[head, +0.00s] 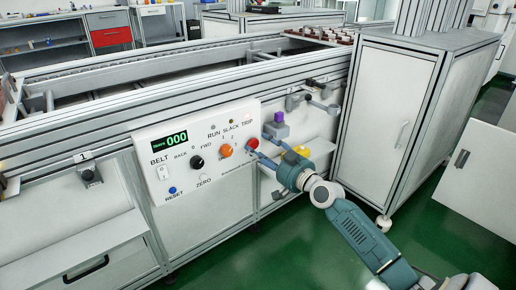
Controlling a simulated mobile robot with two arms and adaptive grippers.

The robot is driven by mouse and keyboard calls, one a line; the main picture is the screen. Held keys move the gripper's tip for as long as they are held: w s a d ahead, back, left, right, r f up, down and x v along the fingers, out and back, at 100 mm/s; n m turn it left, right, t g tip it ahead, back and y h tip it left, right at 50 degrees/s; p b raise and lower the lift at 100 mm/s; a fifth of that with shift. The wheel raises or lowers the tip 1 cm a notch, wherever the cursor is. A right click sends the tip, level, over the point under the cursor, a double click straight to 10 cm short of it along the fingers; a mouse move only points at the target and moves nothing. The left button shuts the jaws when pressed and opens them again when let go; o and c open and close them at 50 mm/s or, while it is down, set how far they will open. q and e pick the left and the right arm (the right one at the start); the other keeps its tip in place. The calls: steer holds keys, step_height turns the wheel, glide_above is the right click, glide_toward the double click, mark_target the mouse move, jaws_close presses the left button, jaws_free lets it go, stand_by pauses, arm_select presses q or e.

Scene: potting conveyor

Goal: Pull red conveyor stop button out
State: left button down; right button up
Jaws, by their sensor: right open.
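The red stop button (253,143) sits at the right end of the white control panel (218,182) on the conveyor's side. My right arm reaches in from the lower right. My right gripper (258,147) points at the panel with its two fingers apart, close to the button, one finger above and one below it. I cannot tell whether the fingers touch the button. My left gripper is not in view.
The panel also holds an orange knob (226,150), a black knob (197,162), a blue reset button (172,190) and a green display reading 000 (170,140). A purple block (279,118) stands just above my gripper. A cabinet (386,108) stands at the right.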

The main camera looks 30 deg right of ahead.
steer(key=shift+w+a, duration=0.1)
steer(key=shift+w, duration=0.8)
jaws_close()
steer(key=shift+s, duration=0.8)
jaws_free()
steer(key=shift+r, duration=0.1)
steer(key=shift+s, duration=0.1)
steer(key=shift+s, duration=0.1)
